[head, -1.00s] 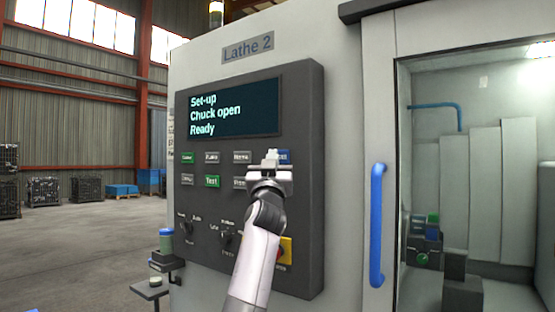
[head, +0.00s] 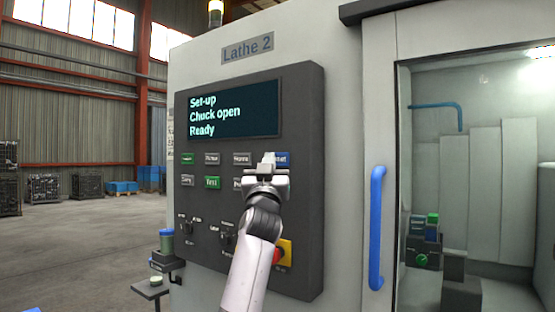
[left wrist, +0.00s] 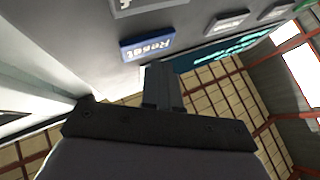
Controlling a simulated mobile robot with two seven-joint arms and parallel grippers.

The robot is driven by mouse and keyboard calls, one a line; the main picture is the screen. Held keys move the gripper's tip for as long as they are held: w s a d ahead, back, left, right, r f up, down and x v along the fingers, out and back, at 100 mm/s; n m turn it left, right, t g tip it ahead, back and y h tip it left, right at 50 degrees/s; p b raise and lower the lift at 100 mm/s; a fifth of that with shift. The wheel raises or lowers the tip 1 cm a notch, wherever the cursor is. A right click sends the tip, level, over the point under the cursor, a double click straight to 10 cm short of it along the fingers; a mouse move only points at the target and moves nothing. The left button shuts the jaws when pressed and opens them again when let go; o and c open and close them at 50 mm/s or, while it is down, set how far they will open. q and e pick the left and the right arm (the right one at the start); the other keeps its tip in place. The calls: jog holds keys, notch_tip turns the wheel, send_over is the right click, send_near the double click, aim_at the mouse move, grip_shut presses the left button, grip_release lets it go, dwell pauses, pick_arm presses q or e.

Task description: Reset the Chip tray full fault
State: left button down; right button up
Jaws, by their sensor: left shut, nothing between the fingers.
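The dark control panel (head: 300,120) of Lathe 2 faces me. Its screen (head: 235,108) reads "Set-up, Chuck open, Ready"; no chip tray message shows on it. The blue Reset button (head: 283,158) is at the right end of the upper button row, partly covered by my gripper in the head view. My left gripper (head: 268,158) is shut and empty, in front of the panel just left of that button. In the left wrist view the Reset button (left wrist: 148,47) shows clearly beside the fingertips (left wrist: 159,66); I cannot see contact. My right gripper is out of view.
A red stop button on a yellow plate (head: 286,252) sits low on the panel, right of my arm. A blue door handle (head: 377,225) and the lathe window are to the right.

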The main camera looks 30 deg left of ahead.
pick_arm(q)
jog(key=s+p, duration=0.3)
jog(key=s, duration=0.2)
jog(key=shift+a, duration=0.2)
dwell(0.7)
